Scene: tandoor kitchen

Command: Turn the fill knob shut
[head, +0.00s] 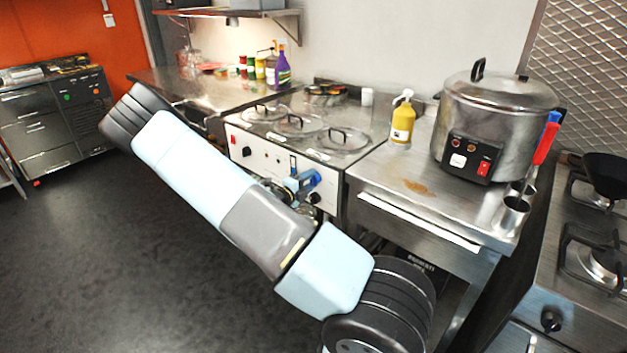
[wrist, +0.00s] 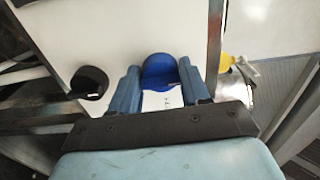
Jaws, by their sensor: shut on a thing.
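The fill knob (wrist: 158,66) is blue and sits on the white front panel (wrist: 115,28) of the steel counter unit with round lids. In the wrist view my gripper (wrist: 158,76) has one finger on each side of the knob, shut on it. In the head view the blue knob (head: 315,178) shows at the panel's right end, with my gripper (head: 301,184) at it. My arm crosses in front of the panel and hides part of it. The knob's exact turn angle cannot be told.
A black knob (wrist: 90,82) is left of my gripper in the wrist view. A yellow bottle (head: 403,121) and a big steel cooker (head: 490,110) stand on the counter at right. A gas hob (head: 590,250) is at far right. The dark floor (head: 90,260) at left is clear.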

